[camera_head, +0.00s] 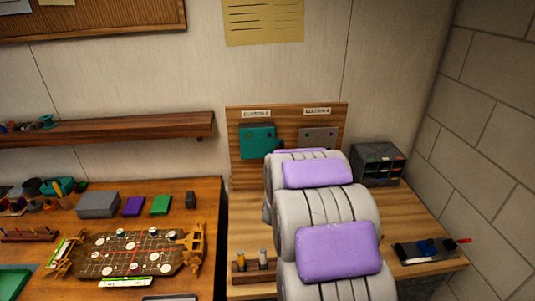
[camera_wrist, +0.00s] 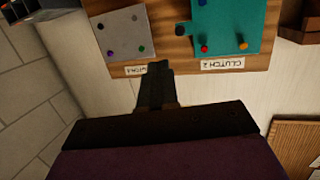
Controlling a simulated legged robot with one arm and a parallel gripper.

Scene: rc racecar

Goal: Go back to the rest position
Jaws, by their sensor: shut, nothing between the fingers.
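My gripper (camera_wrist: 157,85) shows in the wrist view as dark fingers closed together, with nothing between them. Its tips appear over the lower edge of the wooden board (camera_wrist: 185,52), near the label under the grey plate (camera_wrist: 124,35). A teal plate (camera_wrist: 226,28) with coloured knobs is to the right, above a label reading CLUTCH 2. In the head view my grey and purple arm stretches forward to the same board (camera_head: 238,170), with the teal plate (camera_head: 257,140) and grey plate (camera_head: 318,138). The arm hides the gripper there.
A dark compartment box (camera_head: 378,163) stands right of my arm, near the brick wall. A black tray (camera_head: 428,252) lies on the right workbench (camera_head: 405,210). The left table (camera_head: 215,200) holds a circuit-like board (camera_head: 130,253) and several blocks. A shelf (camera_head: 130,127) is above it.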

